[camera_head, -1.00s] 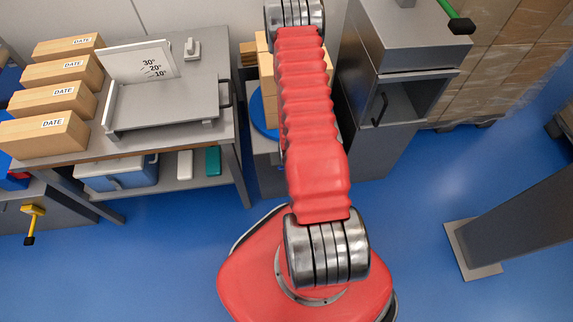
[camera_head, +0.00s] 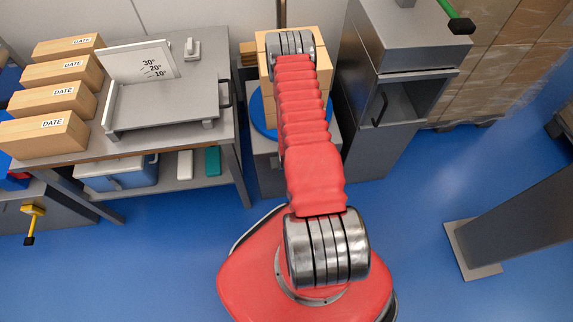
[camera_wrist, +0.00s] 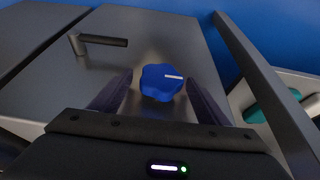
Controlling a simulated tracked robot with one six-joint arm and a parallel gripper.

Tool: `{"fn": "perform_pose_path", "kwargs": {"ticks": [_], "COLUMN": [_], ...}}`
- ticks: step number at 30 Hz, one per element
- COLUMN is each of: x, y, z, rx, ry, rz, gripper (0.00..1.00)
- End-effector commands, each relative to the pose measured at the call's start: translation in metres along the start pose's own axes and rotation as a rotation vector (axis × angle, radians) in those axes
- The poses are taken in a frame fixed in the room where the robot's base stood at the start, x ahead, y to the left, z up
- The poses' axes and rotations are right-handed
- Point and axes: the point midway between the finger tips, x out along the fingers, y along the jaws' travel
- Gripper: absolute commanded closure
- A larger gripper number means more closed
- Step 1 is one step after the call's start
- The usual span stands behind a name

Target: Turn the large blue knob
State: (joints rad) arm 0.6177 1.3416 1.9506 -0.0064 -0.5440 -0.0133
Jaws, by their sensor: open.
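The large blue knob (camera_wrist: 160,86) shows in the wrist view, a lobed knob with a white mark pointing right. It sits on a grey metal panel (camera_wrist: 55,95). My gripper (camera_wrist: 159,78) is open, with one dark finger to the left of the knob and one to the right. The knob appears between the fingers; I cannot tell whether they reach around it or stop short. Nothing is held. In the head view my red arm hides the gripper, and I cannot see the knob.
A black handle (camera_wrist: 101,40) sticks out of the panel, left of the knob. A grey bar and a teal item (camera_wrist: 276,106) lie to the right. The head view shows a workbench (camera_head: 201,81) at left and a grey cabinet (camera_head: 415,42) at right.

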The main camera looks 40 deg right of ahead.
Motion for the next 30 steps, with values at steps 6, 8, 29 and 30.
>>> {"fn": "perform_pose_path", "kwargs": {"ticks": [6, 8, 29, 30], "x": [0.0065, 0.0065, 0.0061, 0.0078], "y": [0.0, 0.0, 0.0007, 0.0088], "z": [0.0005, 0.0004, 0.0004, -0.0042], "rx": [0.0, 0.0, 0.002, 0.007], "ry": [-0.001, -0.001, -0.001, 0.001], "rz": [0.0, 0.0, 0.001, 0.003], "gripper": [0.31, 0.31, 0.7, 0.72]}}
